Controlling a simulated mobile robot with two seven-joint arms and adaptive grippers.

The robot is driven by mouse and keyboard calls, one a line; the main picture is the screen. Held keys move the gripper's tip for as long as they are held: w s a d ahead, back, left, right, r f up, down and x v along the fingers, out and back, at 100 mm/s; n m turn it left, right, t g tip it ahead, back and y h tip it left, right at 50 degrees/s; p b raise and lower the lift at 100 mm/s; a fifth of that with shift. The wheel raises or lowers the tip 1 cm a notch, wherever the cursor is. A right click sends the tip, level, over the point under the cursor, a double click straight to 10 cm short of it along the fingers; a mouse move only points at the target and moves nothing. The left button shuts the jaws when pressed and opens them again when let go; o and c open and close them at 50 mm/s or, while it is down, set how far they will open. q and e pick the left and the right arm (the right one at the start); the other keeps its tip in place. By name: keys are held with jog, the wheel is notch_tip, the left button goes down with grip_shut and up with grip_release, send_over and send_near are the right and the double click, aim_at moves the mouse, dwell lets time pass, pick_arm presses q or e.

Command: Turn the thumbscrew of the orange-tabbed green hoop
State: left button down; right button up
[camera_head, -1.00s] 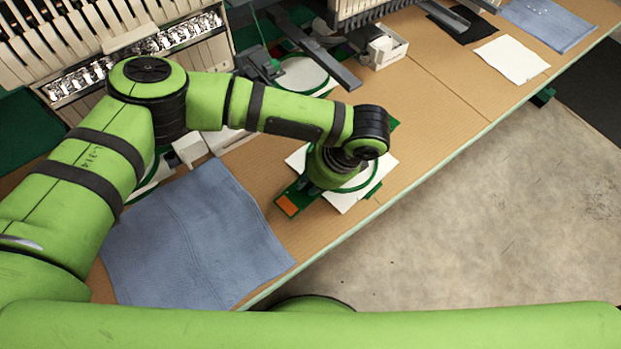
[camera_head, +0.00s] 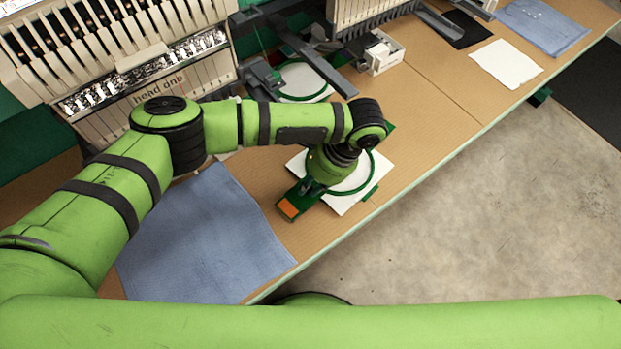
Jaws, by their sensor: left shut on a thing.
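The green hoop (camera_head: 371,172) lies on the table with white cloth (camera_head: 345,204) in and around it. Its orange tab (camera_head: 289,207) sits on a green arm at the lower left of the hoop. My left gripper (camera_head: 311,190) points down from the wrist at the hoop's left side, by the orange-tabbed arm. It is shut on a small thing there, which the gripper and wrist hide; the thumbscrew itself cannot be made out. My right gripper is not in view.
A blue cloth (camera_head: 205,240) lies left of the hoop. Embroidery machines (camera_head: 150,70) stand along the back, with another hooped white piece (camera_head: 303,80) under one. A white box (camera_head: 380,55), a white cloth (camera_head: 505,63) and a blue cloth (camera_head: 543,25) lie toward the right. The table's front edge is close.

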pick_arm(q)
jog(key=shift+n+g+p, duration=0.4)
jog(key=shift+n, duration=0.4)
jog(key=c, duration=1.4)
grip_release()
jog(key=shift+w, duration=0.1)
jog(key=v, duration=1.2)
jog(key=shift+a, duration=0.1)
